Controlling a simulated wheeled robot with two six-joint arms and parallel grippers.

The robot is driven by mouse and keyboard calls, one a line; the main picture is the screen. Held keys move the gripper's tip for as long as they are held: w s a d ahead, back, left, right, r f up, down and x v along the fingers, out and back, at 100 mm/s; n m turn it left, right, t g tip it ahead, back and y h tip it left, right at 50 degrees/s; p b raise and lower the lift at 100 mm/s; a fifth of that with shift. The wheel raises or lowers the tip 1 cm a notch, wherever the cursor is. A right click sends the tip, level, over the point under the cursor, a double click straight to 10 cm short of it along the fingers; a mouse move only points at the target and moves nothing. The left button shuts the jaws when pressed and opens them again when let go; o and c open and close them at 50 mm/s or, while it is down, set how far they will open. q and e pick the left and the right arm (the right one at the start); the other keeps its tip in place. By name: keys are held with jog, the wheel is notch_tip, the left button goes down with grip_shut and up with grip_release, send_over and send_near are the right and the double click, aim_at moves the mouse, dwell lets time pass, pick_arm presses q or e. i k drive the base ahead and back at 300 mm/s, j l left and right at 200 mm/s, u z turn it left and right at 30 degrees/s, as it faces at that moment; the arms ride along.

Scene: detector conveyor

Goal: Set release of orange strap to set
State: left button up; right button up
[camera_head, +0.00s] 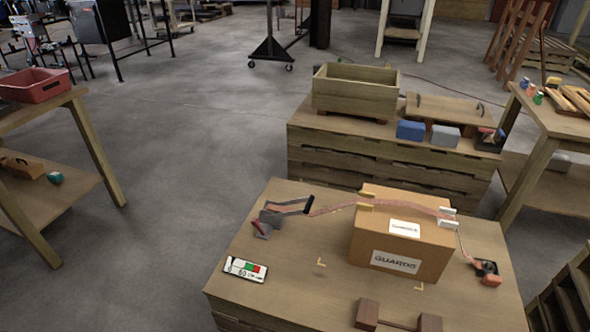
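An orange-brown strap (335,209) runs over the top of a cardboard box (376,243) labelled GUARDS. At its left end is a grey metal ratchet (271,217) with a raised black-tipped handle (294,206) and a small red lever (258,228). The red lever looks tilted, but its exact setting is too small to tell. The strap's right end comes down to a dark and orange fitting (487,270) on the table. Yellow and white corner pieces sit under the strap at the box edges. Neither of my grippers is in view.
The wooden table (262,285) holds a white gauge card (245,269) with red and green fields, and a brown wooden piece (399,318) in front. Behind stands a pallet stack with a wooden crate (354,92) and blue and grey blocks.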

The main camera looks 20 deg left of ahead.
aim_at(256, 221)
jog(key=i+j+z, duration=0.2)
jog(key=j+z, duration=0.3)
jog(key=j, duration=0.65)
jog(key=j+z, duration=0.5)
jog(key=j, duration=0.65)
